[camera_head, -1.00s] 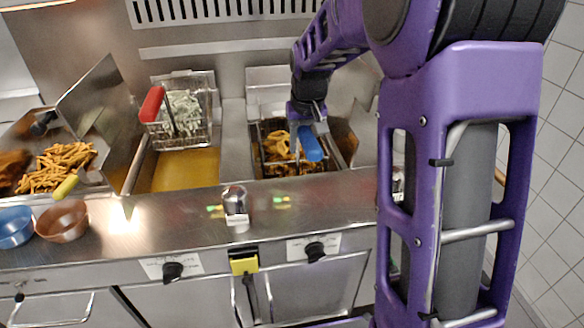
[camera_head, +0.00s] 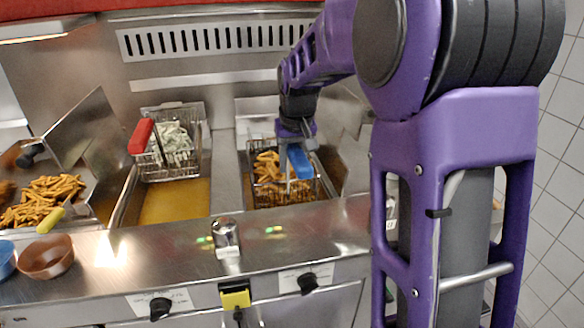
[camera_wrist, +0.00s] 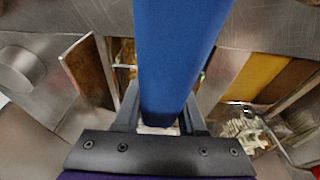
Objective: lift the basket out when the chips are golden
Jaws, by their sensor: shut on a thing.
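The right fryer basket (camera_head: 283,193) is a wire basket of golden-orange chips (camera_head: 268,168), at the right fryer well in the head view. Its blue handle (camera_head: 301,163) leans toward the front. My gripper (camera_head: 293,143) is shut on this blue handle. In the wrist view the blue handle (camera_wrist: 178,60) runs between the two fingers of my gripper (camera_wrist: 160,125). The basket sits at or a little above the well opening; my arm and the handle hide part of it, and I cannot tell how much is still in the oil.
A second basket (camera_head: 168,168) with a red handle (camera_head: 141,136) and pale chips hangs behind the left well of yellow oil (camera_head: 174,202). A metal shaker (camera_head: 225,236) stands on the front ledge. Fried chips (camera_head: 45,195) lie in a tray at the left, near a brown bowl (camera_head: 46,257).

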